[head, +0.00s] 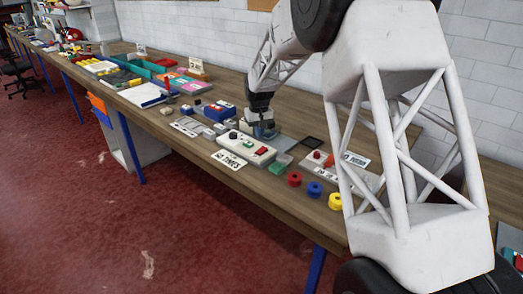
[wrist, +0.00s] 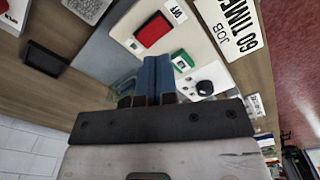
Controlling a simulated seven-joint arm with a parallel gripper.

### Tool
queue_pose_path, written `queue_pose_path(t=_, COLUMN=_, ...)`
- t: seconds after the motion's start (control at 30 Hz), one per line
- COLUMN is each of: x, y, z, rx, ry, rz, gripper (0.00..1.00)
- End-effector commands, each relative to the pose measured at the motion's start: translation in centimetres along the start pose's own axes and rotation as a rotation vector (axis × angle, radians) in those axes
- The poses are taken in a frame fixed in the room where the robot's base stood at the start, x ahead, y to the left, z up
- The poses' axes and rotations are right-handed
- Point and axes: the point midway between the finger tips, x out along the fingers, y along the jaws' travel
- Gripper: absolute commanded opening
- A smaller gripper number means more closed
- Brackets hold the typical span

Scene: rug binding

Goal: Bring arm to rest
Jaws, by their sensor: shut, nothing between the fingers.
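The control box fills the upper middle of that view, with a red rocker (wrist: 152,32), a small green switch (wrist: 182,61) and a black knob (wrist: 205,87). The fingertips overlap the box's edge in the picture; I cannot tell whether they touch it.
Red (head: 294,179), blue (head: 315,189) and yellow (head: 335,202) rolls lie near the front edge. A flat black device (head: 312,143) lies right of my gripper. Blue bins (head: 219,111) stand to its left.

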Motion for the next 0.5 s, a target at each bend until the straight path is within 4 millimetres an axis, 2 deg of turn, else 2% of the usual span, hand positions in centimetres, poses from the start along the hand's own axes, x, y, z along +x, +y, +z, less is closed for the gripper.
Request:
queue_pose_path(t=0.27, x=-0.3, y=0.1, z=0.3, rx=0.002, ry=0.002, rz=0.000, gripper=0.00)
queue_pose_path(t=0.5, x=-2.5, y=0.4, z=2.7, rx=0.014, ry=0.014, rz=0.002, gripper=0.00)
